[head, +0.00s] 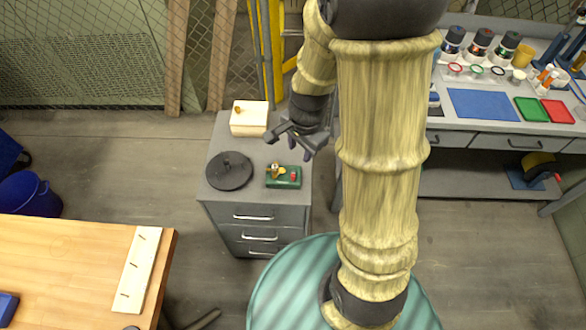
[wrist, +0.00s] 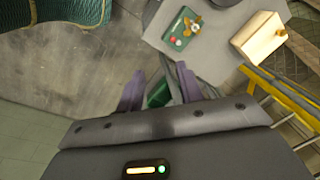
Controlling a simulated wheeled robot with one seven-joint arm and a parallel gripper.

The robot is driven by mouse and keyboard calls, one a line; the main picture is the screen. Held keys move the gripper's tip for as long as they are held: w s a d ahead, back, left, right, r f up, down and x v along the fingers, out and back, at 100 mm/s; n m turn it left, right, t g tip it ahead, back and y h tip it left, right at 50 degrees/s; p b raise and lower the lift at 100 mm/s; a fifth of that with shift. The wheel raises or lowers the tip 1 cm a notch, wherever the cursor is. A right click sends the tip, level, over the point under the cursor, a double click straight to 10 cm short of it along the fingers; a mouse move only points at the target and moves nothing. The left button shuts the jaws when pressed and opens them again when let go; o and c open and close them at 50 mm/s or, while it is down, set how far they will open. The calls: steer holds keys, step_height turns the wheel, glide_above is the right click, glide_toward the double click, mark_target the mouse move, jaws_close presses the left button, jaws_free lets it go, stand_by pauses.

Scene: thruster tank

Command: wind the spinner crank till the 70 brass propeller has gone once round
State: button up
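A small green-based spinner (head: 284,183) sits on top of the grey drawer cabinet, and it also shows in the wrist view (wrist: 183,29). The brass propeller (head: 276,169) stands at its left side in the head view and is seen from above in the wrist view (wrist: 194,27). A red knob (head: 293,175), perhaps the crank's handle, is at its right and also shows in the wrist view (wrist: 179,41). No number is readable. My gripper (head: 298,150) is above and behind the spinner, apart from it.
On the cabinet (head: 255,214), a black round disc (head: 229,171) lies left of the spinner and a cream box (head: 249,119) stands behind. A yellow ladder (head: 277,55) is close behind. A wooden table (head: 60,255) is at the front left; a cluttered bench (head: 450,124) is at the right.

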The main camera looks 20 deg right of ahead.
steer(key=w+f+m+g+p, duration=0.1)
steer(key=w+f+m+p, duration=0.3)
steer(key=m, duration=0.6)
steer(key=m+p, duration=0.2)
steer(key=m, duration=0.7)
glide_above(293, 175)
step_height(293, 175, down, 2)
steer(key=f, duration=0.1)
steer(key=shift+r+g, duration=0.25)
steer(key=shift+g, duration=0.05)
steer(key=shift+f, duration=0.1)
step_height(293, 175, down, 17)
steer(key=p, duration=0.3)
steer(key=shift+f+p, duration=0.1)
steer(key=shift+p, duration=0.2)
steer(key=shift+c, duration=0.4)
jaws_close()
